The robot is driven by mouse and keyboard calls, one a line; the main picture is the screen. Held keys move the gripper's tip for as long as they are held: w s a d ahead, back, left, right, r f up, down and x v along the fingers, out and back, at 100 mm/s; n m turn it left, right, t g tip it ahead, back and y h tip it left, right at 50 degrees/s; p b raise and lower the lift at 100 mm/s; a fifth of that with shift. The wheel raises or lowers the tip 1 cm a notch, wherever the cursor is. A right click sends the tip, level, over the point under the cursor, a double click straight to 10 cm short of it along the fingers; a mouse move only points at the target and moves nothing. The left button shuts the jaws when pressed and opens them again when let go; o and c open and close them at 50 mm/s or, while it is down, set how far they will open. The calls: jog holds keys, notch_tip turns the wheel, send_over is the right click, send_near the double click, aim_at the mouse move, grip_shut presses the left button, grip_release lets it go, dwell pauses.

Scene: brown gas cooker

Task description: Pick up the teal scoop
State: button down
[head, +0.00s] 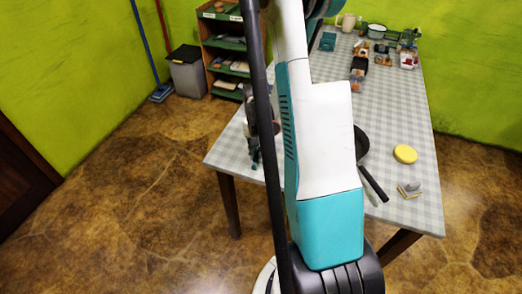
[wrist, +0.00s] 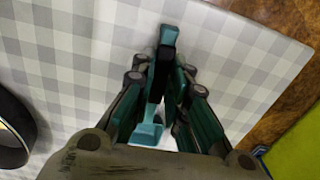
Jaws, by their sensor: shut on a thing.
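The teal scoop (wrist: 168,36) is between the fingers of my gripper (wrist: 160,82) in the wrist view. One teal end sticks out past the fingertips, and a wider light teal part (wrist: 147,134) shows lower down between the fingers. The fingers are shut on it and hide its middle. In the head view my gripper (head: 251,128) is over the left part of the checkered table (head: 228,156), partly hidden behind my arm. A small teal bit shows below it. I cannot tell whether the scoop touches the cloth.
A black pan (head: 361,147) lies right of my arm; its rim shows in the wrist view (wrist: 14,125). A yellow disc (head: 405,154) and a small brush-like thing (head: 410,190) lie near the right edge. Several items crowd the far end. A shelf (head: 224,50) and bin (head: 187,72) stand behind.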

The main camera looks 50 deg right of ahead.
jog(key=shift+r, duration=0.1)
notch_tip(320, 180, up, 20)
jog(key=p, duration=0.7)
jog(key=c, duration=2.2)
grip_release()
grip_shut()
